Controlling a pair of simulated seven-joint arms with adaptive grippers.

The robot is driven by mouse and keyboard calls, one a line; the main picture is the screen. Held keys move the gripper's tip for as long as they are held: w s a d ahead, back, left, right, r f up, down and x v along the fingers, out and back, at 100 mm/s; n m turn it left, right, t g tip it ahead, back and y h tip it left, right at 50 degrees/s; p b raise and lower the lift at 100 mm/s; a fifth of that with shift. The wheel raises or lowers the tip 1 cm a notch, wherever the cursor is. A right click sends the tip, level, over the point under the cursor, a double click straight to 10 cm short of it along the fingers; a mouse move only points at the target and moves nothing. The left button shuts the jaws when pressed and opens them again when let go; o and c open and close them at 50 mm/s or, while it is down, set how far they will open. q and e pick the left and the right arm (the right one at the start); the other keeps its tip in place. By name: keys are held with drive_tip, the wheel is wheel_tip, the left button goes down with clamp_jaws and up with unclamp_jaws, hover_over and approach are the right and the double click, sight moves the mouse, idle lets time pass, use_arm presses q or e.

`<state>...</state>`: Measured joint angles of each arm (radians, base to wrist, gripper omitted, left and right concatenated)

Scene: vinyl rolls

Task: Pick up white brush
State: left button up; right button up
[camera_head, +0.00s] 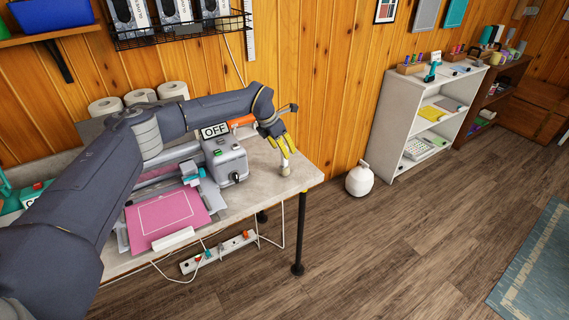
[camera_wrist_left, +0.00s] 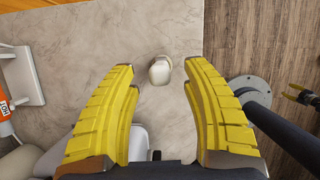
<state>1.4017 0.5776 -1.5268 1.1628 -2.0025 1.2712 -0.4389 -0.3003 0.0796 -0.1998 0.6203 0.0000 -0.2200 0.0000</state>
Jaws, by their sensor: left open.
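The white brush (camera_head: 285,168) stands upright on the table near its right corner, a pale handle with a wider foot. In the left wrist view the brush (camera_wrist_left: 160,72) is seen from above, just beyond and between the fingertips. My left gripper (camera_head: 279,143) has yellow fingers, spread wide and empty, above the brush. The left wrist view shows both fingers (camera_wrist_left: 157,68) apart, with a clear gap to the brush on each side. Yellow tips at the right edge of that view look like my right gripper (camera_wrist_left: 300,92), too small to read.
A grey machine (camera_head: 226,160) with an OFF sign and a pink mat (camera_head: 166,217) are left of the brush on the table (camera_head: 255,195). Paper rolls (camera_head: 140,97) stand at the back. A white jug (camera_head: 359,180) is on the floor beyond the table's right edge.

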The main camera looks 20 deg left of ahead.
sight(284, 161)
use_arm(q)
drive_tip(key=shift+x, duration=2.65)
drive_tip(key=shift+w, duration=0.1)
clamp_jaws()
